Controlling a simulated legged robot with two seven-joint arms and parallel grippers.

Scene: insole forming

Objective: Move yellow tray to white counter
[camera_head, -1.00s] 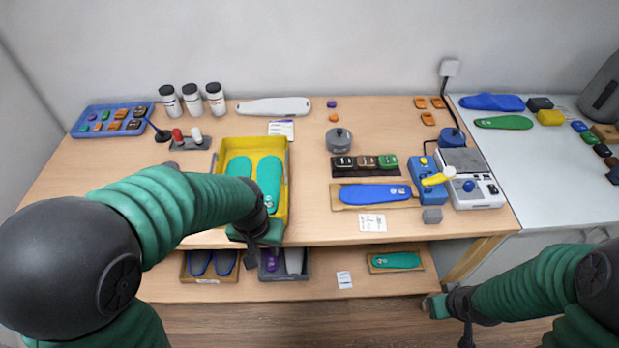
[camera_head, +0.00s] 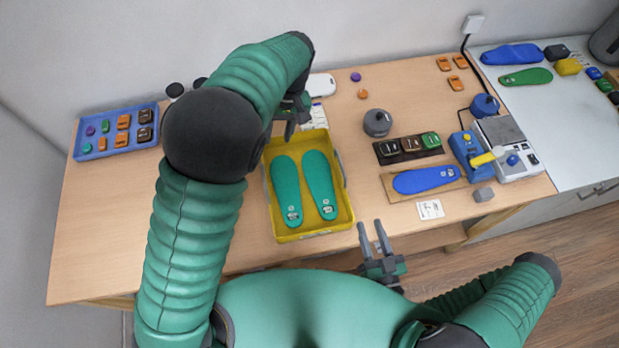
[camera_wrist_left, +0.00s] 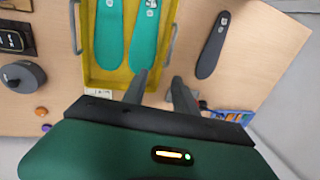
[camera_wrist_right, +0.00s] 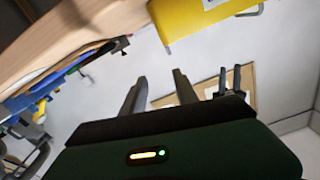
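The yellow tray (camera_head: 343,208) lies on the wooden table with two green insoles (camera_head: 287,190) in it and a handle on each side. My left gripper (camera_head: 292,122) is open and empty above the tray's far left corner; in the left wrist view its fingers (camera_wrist_left: 162,85) are apart near the tray (camera_wrist_left: 103,78) and one handle. My right gripper (camera_head: 372,238) is open and empty, off the table's front edge, right of the tray's near corner. The tray also shows in the right wrist view (camera_wrist_right: 190,18), beyond the fingers. The white counter (camera_head: 545,108) adjoins the table at the right.
On the counter, a blue insole (camera_head: 512,54), a green insole (camera_head: 526,76) and blocks line the back; its front is clear. Between tray and counter stand a grey knob (camera_head: 377,122), a blue insole on a board (camera_head: 427,180) and a machine (camera_head: 508,150).

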